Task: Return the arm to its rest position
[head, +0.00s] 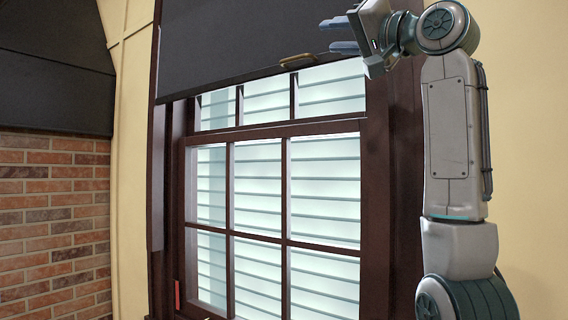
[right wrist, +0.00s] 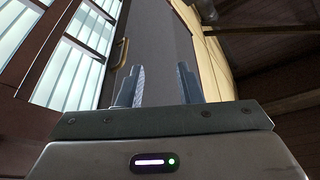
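My right arm rises on the right side of the head view, with its gripper (head: 340,34) raised high in front of the window's upper right part. The gripper's two fingers are apart with nothing between them. The right wrist view also shows the open fingers (right wrist: 158,88), with the dark shade behind them. The dark roller shade (head: 235,45) covers the top of the window. Its brass-coloured handle (head: 298,60) is on the lower edge, to the left of and below the fingers, apart from them. The handle also shows in the right wrist view (right wrist: 121,52). My left gripper is out of view.
The dark wood window (head: 285,185) with pale slats behind its panes fills the middle. A brick wall (head: 50,210) under a dark panel (head: 55,65) is at the left. A plain yellow wall (head: 535,130) is behind my right arm.

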